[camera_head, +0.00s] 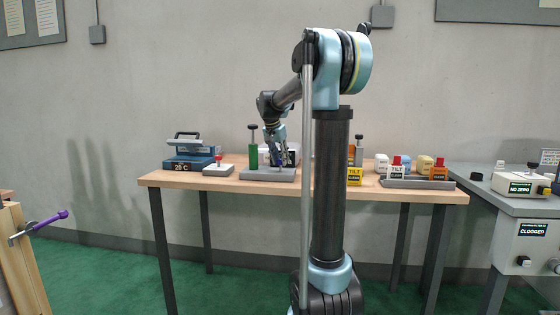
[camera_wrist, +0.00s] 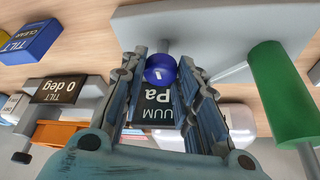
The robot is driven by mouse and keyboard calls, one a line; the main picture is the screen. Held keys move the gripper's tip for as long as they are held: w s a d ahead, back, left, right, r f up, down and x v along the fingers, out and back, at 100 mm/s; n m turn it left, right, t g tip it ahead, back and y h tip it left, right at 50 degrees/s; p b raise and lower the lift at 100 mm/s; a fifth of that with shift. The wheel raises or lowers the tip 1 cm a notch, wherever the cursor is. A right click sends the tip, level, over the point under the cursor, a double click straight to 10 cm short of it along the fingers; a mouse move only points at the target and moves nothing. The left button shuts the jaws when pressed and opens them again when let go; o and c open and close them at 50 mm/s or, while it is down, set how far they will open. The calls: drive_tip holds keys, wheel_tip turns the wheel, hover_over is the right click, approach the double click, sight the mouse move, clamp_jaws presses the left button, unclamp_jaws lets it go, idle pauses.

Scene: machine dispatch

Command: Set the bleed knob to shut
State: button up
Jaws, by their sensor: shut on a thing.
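The knob (camera_wrist: 161,70) is a round blue cap with a small white mark, on a stem at the grey base (camera_wrist: 225,28). In the wrist view it sits between the fingertips of my gripper (camera_wrist: 162,76), which is shut on it. In the head view my gripper (camera_head: 281,156) points down over the grey base (camera_head: 262,175) on the table, and its fingers largely hide the knob. A dark display (camera_wrist: 156,106) shows between the fingers, its text partly hidden. I cannot read the knob's setting.
A green cylinder (camera_head: 253,156) with a black-topped rod stands close beside my gripper; it also shows in the wrist view (camera_wrist: 284,92). A blue device (camera_head: 188,152) and a red-buttoned box (camera_head: 218,168) are to the left. Tilt blocks in a tray (camera_head: 410,183) are to the right.

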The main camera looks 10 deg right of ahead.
idle(0.3)
drive_tip(key=o, duration=1)
drive_tip(key=shift+w, duration=0.1)
drive_tip(key=shift+o, duration=0.2)
drive_tip(key=v, duration=1.1)
drive_tip(key=shift+a+r, duration=0.2)
drive_tip(key=shift+r, duration=0.15)
